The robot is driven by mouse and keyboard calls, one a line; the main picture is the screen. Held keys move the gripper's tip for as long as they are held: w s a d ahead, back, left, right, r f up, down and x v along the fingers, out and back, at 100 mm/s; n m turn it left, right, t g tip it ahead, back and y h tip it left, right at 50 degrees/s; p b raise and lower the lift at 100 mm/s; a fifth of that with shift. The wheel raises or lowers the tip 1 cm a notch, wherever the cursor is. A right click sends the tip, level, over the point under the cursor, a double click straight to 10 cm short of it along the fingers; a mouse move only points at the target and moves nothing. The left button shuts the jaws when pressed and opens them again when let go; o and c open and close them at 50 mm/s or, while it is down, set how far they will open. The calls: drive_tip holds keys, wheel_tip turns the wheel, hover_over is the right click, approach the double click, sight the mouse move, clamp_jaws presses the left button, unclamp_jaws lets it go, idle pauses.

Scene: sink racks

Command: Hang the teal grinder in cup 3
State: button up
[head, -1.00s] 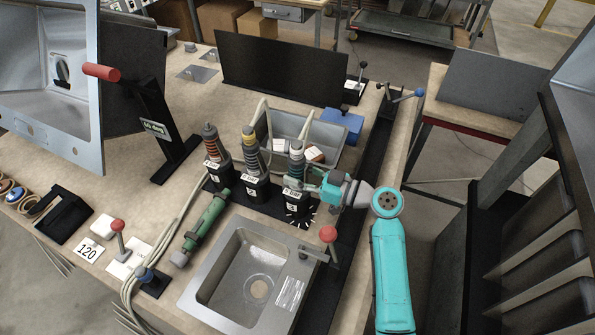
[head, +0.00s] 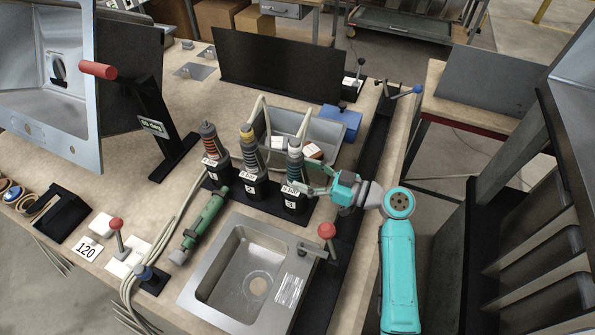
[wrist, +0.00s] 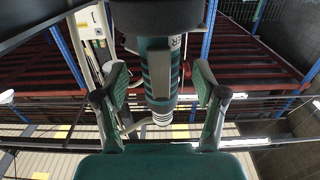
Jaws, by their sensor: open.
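The teal grinder (head: 294,170) stands upright in cup 3 (head: 293,203), the right-hand black cup of the row. Its lower end is hidden inside the cup. My gripper (head: 313,183) is just right of it at the height of the cup's rim. In the wrist view the teal-banded grinder (wrist: 158,70) appears between the two spread fingers of my gripper (wrist: 160,85). A gap shows on each side, so the fingers do not clasp it. The black cup rim shows at the top of that view.
Cup 1 (head: 217,170) and cup 2 (head: 254,186) hold a red-banded and a yellow-topped grinder. A green tool (head: 206,222) lies left of the sink (head: 215,296). A red-knobbed lever (head: 327,231) stands near my gripper. A grey bin (head: 322,130) stands behind.

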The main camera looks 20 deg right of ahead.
drive_tip(key=v, duration=0.9)
drive_tip(key=shift+r, duration=0.1)
drive_tip(key=shift+s, duration=0.1)
idle(0.3)
